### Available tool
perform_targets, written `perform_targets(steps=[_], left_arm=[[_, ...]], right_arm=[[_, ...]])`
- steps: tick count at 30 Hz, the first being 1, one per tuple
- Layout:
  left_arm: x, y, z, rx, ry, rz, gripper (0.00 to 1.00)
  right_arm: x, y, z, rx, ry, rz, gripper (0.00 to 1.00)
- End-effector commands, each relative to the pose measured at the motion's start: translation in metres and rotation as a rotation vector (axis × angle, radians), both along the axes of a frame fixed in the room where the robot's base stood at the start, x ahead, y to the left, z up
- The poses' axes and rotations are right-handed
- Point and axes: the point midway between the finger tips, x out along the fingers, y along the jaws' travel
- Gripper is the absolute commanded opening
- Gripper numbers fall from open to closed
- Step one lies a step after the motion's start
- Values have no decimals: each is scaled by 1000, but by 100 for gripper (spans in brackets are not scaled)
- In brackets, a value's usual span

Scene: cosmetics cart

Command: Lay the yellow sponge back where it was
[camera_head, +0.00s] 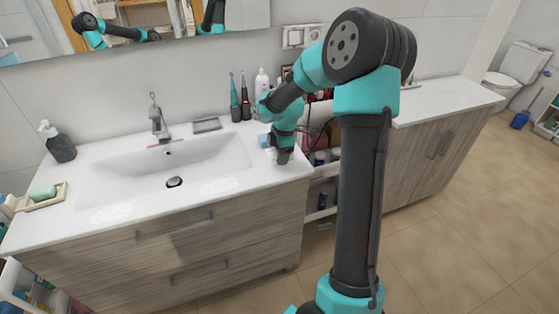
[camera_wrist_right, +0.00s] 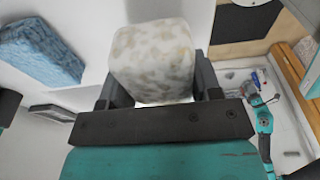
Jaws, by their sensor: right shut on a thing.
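My right gripper (camera_head: 283,157) is at the right end of the sink counter, low over its top. In the right wrist view its jaws (camera_wrist_right: 160,92) are shut on a pale, cream-mottled block, the yellow sponge (camera_wrist_right: 152,55). Whether the sponge touches the counter is unclear. A blue sponge (camera_head: 264,141) is on the counter just left of my right gripper; it also shows in the right wrist view (camera_wrist_right: 42,50), apart from the held sponge. My left gripper is not directly in view.
The white basin (camera_head: 165,165) and tap (camera_head: 158,120) fill the counter's middle. Toothbrushes (camera_head: 240,98) and a white bottle (camera_head: 262,82) stand behind my gripper. A soap dish (camera_head: 45,203) and dark dispenser (camera_head: 60,147) are at the left. An open shelf with bottles is to the right.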

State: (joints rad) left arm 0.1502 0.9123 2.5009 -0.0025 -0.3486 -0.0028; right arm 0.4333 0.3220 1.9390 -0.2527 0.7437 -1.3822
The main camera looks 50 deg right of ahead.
Motion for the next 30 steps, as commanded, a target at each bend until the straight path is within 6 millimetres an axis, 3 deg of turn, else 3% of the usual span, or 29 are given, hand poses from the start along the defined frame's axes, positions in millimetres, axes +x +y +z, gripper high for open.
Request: perform_targets(steps=[10, 23, 24, 30], left_arm=[[0, 0, 0, 0, 0, 0, 43], [0, 0, 0, 0, 0, 0, 43], [0, 0, 0, 0, 0, 0, 43], [0, 0, 0, 0, 0, 0, 43]], right_arm=[[4, -5, -35, 1, 2, -1, 39], [4, -5, -39, 1, 1, -1, 39], [4, -5, -39, 0, 0, -1, 60], [4, -5, -39, 1, 1, -1, 79]])
